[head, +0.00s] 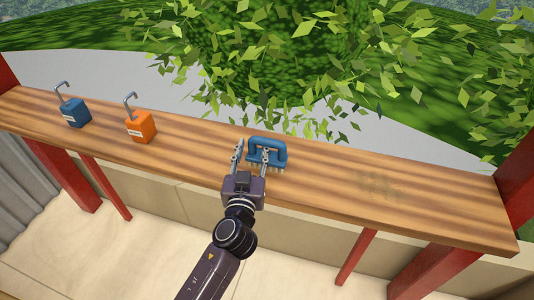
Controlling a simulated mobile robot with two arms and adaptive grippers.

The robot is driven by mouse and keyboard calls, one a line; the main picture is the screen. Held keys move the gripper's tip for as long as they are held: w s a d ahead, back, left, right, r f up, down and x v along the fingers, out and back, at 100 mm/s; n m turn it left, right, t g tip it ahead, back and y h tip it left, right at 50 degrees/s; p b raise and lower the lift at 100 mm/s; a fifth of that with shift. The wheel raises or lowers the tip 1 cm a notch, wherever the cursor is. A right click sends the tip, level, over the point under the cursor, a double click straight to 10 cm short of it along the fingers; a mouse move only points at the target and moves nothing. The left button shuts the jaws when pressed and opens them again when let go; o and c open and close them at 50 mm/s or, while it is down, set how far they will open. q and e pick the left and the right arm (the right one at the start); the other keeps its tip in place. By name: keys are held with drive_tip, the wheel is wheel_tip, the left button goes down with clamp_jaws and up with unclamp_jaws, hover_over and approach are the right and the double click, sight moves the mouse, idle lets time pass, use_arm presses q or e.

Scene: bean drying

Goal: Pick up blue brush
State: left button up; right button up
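The blue brush (267,147) stands on the wooden shelf (330,160) near its middle, bristles down and its loop handle up. My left gripper (252,154) reaches in from the front edge of the shelf. Its two fingers are spread apart. The right finger overlaps the left part of the brush in the picture, and the left finger is beside it. I cannot tell whether either finger touches the brush. My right gripper does not show.
A blue box (75,113) and an orange box (141,127), each with a metal hook, stand on the left part of the shelf. A faint patch of specks (382,185) lies on the right part. Red posts stand below, and leaves hang behind.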

use_arm(q)
clamp_jaws()
drive_tip(key=shift+r, duration=0.15)
wheel_tip(320, 180, up, 20)
drive_tip(key=p, duration=0.1)
idle(0.5)
